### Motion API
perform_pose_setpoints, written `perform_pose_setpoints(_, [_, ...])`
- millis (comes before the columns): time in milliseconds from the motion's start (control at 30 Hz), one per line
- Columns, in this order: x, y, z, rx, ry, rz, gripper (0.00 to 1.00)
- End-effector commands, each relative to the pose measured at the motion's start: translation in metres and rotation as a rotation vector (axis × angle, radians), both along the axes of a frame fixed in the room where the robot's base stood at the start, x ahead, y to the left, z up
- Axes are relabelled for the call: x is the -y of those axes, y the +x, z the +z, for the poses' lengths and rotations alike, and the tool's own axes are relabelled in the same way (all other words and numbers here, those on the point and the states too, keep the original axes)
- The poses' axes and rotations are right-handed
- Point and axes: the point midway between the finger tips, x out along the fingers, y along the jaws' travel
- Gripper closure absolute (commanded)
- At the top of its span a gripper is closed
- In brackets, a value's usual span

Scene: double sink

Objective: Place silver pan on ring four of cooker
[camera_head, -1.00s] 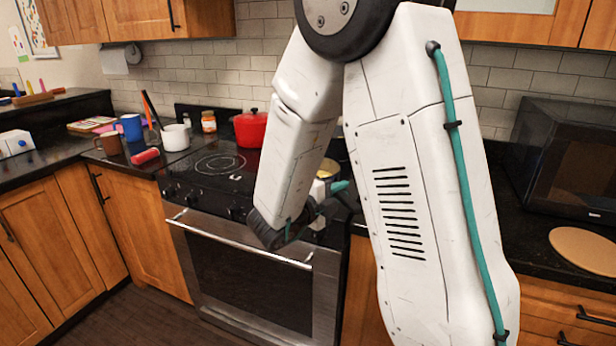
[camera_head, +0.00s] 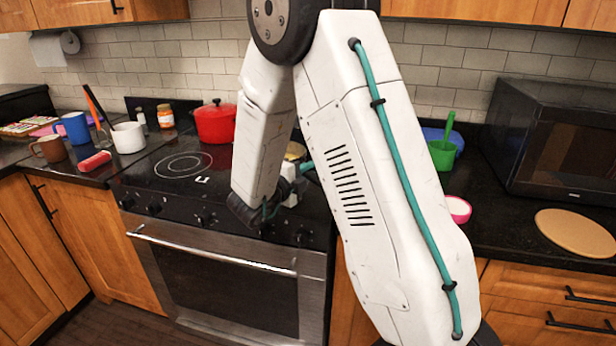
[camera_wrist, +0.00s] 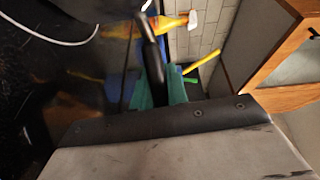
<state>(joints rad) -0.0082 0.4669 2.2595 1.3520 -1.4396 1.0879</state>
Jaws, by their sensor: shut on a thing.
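My gripper (camera_wrist: 160,92) has teal fingers closed around a dark handle (camera_wrist: 152,50) in the wrist view. In the head view it (camera_head: 306,168) is mostly hidden behind my arm, over the right side of the cooker. A small part of what looks like the silver pan (camera_head: 295,150), with something yellowish in it, shows behind my forearm. I cannot tell whether it touches the cooker. The cooker (camera_head: 150,180) has a black top with a marked ring (camera_head: 183,165) at its left. My arm hides the right rings.
A red pot (camera_head: 215,124) stands at the cooker's back. Right are a green cup (camera_head: 442,154), a pink bowl (camera_head: 458,209), a microwave (camera_head: 555,145) and a round board (camera_head: 578,233).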

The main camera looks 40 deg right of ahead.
Motion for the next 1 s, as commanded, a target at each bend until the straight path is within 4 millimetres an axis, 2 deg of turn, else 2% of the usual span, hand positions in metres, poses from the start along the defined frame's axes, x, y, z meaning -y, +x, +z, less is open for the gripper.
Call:
perform_pose_setpoints(133, [-0.004, 0.001, -0.018, 0.0, -0.002, 0.005, 1.0])
perform_pose_setpoints(467, [-0.005, 0.002, -0.02, 0.003, -0.001, 0.006, 1.0])
perform_pose_setpoints(500, [-0.005, 0.001, -0.021, 0.0, 0.0, 0.006, 0.79])
perform_pose_setpoints(567, [-0.005, 0.001, -0.021, 0.0, 0.0, 0.006, 0.63])
perform_pose_setpoints(900, [-0.005, 0.001, -0.018, 0.001, 0.0, 0.006, 0.63])
perform_pose_setpoints(1000, [-0.016, -0.001, -0.018, -0.001, 0.0, 0.009, 0.63])
